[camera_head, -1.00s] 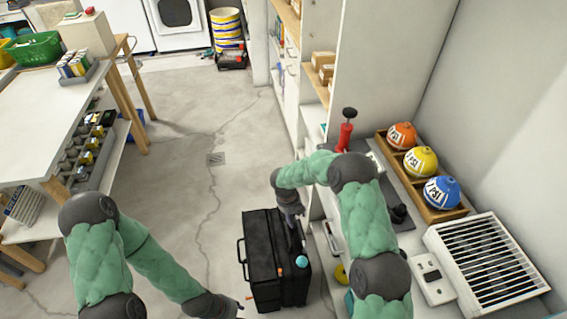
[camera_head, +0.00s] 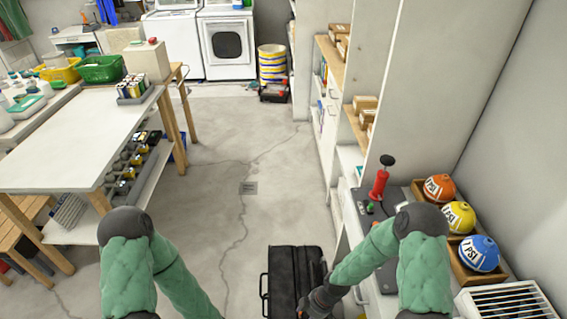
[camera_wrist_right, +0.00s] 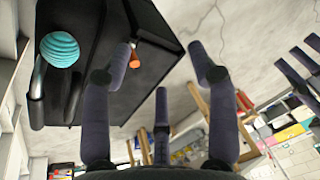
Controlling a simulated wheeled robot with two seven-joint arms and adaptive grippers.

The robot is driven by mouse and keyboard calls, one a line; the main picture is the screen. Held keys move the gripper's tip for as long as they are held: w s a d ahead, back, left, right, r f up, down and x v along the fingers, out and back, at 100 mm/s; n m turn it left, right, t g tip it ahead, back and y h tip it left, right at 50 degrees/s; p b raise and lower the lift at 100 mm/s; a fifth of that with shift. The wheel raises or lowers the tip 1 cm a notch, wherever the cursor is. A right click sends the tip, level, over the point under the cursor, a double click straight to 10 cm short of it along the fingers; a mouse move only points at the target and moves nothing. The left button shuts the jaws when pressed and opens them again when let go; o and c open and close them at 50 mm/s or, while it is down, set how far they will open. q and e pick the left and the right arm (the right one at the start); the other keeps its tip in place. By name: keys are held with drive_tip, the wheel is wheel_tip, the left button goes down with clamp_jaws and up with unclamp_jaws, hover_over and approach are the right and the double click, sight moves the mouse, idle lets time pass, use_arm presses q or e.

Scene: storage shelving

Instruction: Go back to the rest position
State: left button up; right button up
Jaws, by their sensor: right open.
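My right gripper (camera_head: 318,303) is low in the head view, partly cut by the bottom edge. It overlaps a black box-shaped case (camera_head: 290,268) on the floor. In the right wrist view my right gripper (camera_wrist_right: 160,52) is open, its dark fingers spread with nothing between them. The black case (camera_wrist_right: 105,75) lies beyond the fingers, with a turquoise ball-shaped knob (camera_wrist_right: 60,48) and a small orange part. My left arm reaches down out of the head view. Dark fingers that look like my left gripper (camera_wrist_right: 300,72) show at the right edge of the wrist view.
A white workbench (camera_head: 75,150) stands on the left. A shelf unit (camera_head: 370,150) and counter with a red-handled tool (camera_head: 379,182) and several coloured balls (camera_head: 458,218) stand on the right.

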drive_tip(key=s+d+r+m+t+p, duration=0.1)
drive_tip(key=s+d+r+m, duration=0.1)
drive_tip(key=s+m, duration=0.8)
drive_tip(key=shift+s+r+m, duration=0.25)
drive_tip(key=shift+s+m, duration=0.15)
drive_tip(key=shift+m, duration=2.6)
drive_tip(key=shift+a, duration=0.1)
